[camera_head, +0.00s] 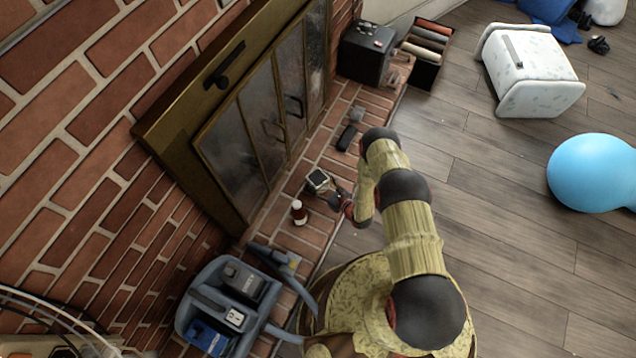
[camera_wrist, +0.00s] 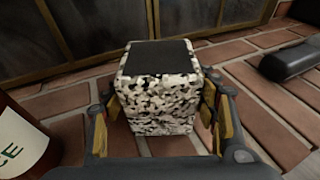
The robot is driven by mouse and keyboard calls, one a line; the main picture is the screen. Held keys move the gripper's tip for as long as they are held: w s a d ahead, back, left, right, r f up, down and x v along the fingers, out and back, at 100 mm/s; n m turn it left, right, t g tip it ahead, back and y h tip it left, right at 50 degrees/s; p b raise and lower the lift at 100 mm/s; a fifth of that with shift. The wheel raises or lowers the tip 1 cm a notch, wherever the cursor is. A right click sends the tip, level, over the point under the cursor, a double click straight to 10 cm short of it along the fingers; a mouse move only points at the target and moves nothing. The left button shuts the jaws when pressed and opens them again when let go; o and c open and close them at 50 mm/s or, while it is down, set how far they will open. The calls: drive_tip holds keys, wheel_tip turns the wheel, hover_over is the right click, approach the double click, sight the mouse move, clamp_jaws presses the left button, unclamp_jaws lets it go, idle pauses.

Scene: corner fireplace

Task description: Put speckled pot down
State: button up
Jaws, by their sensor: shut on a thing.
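The speckled pot (camera_wrist: 158,93) is a square black-and-white block with a dark top. It is between the fingers of my gripper (camera_wrist: 165,115), which is shut on it. In the wrist view the pot is upright, above or on the brick hearth (camera_wrist: 275,130); I cannot tell whether its base touches. In the head view the pot (camera_head: 318,180) shows small over the hearth (camera_head: 290,238), in front of the fireplace doors, with my gripper (camera_head: 332,192) at its right side. The pot's underside is hidden.
A brown bottle (camera_head: 299,212) with a white label stands close by; it shows at left in the wrist view (camera_wrist: 22,140). A dark object (camera_head: 346,138) lies farther along the hearth. A blue-grey tool caddy (camera_head: 205,295) is nearer. Bare brick lies right of the pot.

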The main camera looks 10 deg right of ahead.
drive_tip(key=o, duration=1.5)
drive_tip(key=shift+f, duration=0.1)
drive_tip(key=shift+o, duration=0.5)
